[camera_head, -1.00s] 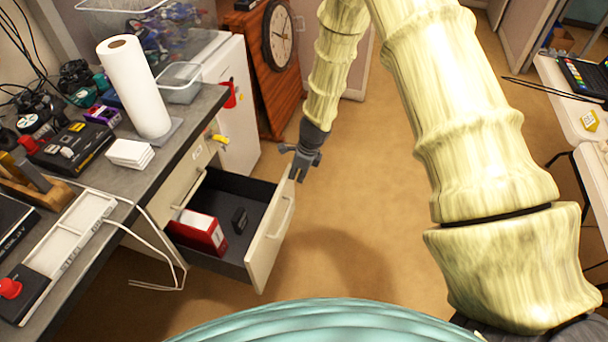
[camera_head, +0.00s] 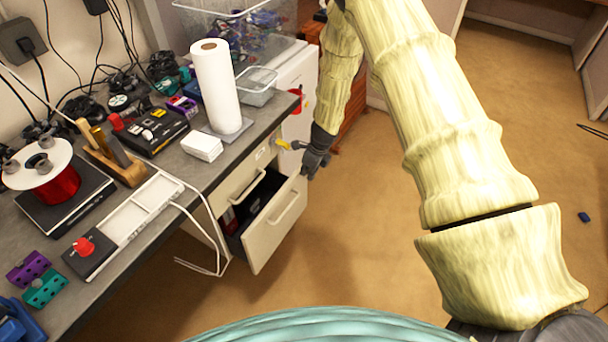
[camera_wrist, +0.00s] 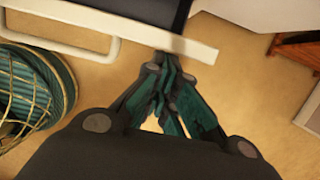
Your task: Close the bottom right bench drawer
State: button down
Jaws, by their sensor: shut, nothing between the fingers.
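The bench drawer (camera_head: 275,228) is a cream-fronted drawer with a bar handle and a dark inside. It stands partly open below the bench top, and a strip of its inside shows behind the front. My gripper (camera_head: 312,170) is at the upper right end of the drawer front. In the wrist view the gripper's fingers (camera_wrist: 168,88) are together and empty, with their tips at the edge of the drawer front (camera_wrist: 130,35). The handle (camera_wrist: 75,48) is left of the fingers. Whether the tips touch the front is hard to tell.
The bench top (camera_head: 205,178) holds a paper towel roll (camera_head: 216,88), a white stack (camera_head: 202,146) and a spool (camera_head: 52,178). A closed drawer front (camera_head: 238,186) is above the open one. White cables (camera_head: 217,245) hang left of it.

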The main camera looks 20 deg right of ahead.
jog(key=shift+w+a, duration=0.3)
jog(key=shift+w, duration=0.15)
dwell(0.3)
jog(key=s+d+r+t+y+b, duration=0.1)
jog(key=s+d+r+b, duration=0.2)
jog(key=s+r+b, duration=0.5)
jog(key=shift+w+a+f+p, duration=0.4)
jog(key=shift+w+a+f, duration=0.55)
jog(key=shift+f, duration=0.35)
jog(key=shift+w+a+f+p, duration=0.4)
jog(key=shift+w+a+f, duration=0.3)
jog(key=shift+w+f, duration=0.55)
jog(key=shift+w+a+f+p, duration=0.4)
jog(key=shift+w+a+f, duration=0.5)
jog(key=shift+f, duration=0.45)
